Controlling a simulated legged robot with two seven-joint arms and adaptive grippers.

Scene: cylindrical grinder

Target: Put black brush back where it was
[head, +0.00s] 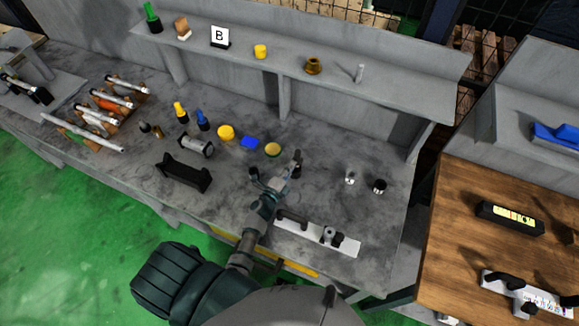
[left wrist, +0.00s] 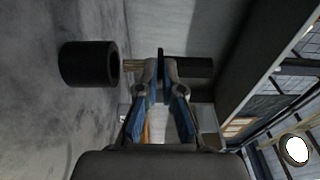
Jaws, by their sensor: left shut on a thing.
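My left gripper (head: 287,168) is above the middle of the grey bench, with its arm coming up from below. In the left wrist view, the gripper (left wrist: 162,82) is shut on the black brush (left wrist: 195,69). A dark handle-like part lies right of the fingers, and a tan part shows on the left. A black cylinder (left wrist: 88,64) lies just beyond the tan part; I cannot tell whether it touches or belongs to the brush. My right gripper is not in view.
The shelf (head: 335,77) behind holds a green-topped item (head: 152,17), a "B" sign (head: 220,37) and a yellow cylinder (head: 260,51). A small black object (head: 380,186) stands right. A white plate (head: 320,237) lies near the front edge. The bench has free room right of my gripper.

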